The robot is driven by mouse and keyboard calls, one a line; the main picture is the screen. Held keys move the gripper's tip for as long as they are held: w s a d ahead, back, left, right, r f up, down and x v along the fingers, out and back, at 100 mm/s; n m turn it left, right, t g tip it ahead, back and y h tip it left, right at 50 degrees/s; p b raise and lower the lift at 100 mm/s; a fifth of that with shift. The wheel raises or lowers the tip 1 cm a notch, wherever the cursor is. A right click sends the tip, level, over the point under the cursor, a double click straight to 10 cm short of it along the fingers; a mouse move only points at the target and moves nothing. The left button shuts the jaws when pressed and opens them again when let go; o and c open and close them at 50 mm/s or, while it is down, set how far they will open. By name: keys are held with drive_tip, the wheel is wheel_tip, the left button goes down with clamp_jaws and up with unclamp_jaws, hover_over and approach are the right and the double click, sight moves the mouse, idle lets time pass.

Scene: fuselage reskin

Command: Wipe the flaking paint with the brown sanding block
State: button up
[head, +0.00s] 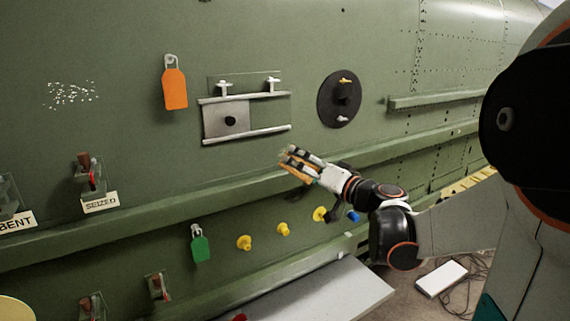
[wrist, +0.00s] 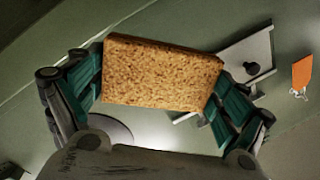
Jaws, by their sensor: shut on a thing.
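The brown sanding block (wrist: 162,75) fills the middle of the wrist view, with a teal-padded finger against each end. My gripper (wrist: 160,90) is shut on it. In the head view my gripper (head: 292,165) is in front of the green fuselage wall, below the grey sliding plate, and the block shows only as a small brown strip between the fingers. The flaking paint (head: 71,94) is a patch of pale specks on the wall at the upper left of the head view. My gripper is well to the right of it and lower, apart from it.
An orange tag (head: 175,88), a sliding plate (head: 228,119) on rails and a dark round disc (head: 339,98) are on the wall. A long ledge (head: 150,213) runs below them. Latches labelled SEIZED (head: 100,203) and BENT (head: 17,222) protrude at left. Yellow knobs (head: 283,229) sit lower.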

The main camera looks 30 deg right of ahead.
sight(278, 150)
drive_tip(key=shift+w+a+b, duration=0.15)
drive_tip(key=shift+w+b, duration=0.65)
drive_tip(key=shift+w, duration=3.3)
drive_tip(key=shift+w, duration=0.7)
drive_tip(key=shift+d+b, duration=0.5)
drive_tip(key=shift+d, duration=1.35)
drive_tip(key=shift+w+d+b, duration=0.15)
drive_tip(key=shift+d+b, duration=0.1)
drive_tip(key=shift+d, duration=0.65)
drive_tip(key=shift+w+d+b, duration=0.15)
drive_tip(key=shift+d+b, duration=0.05)
drive_tip(key=shift+d, duration=0.7)
drive_tip(key=shift+a, duration=3.75)
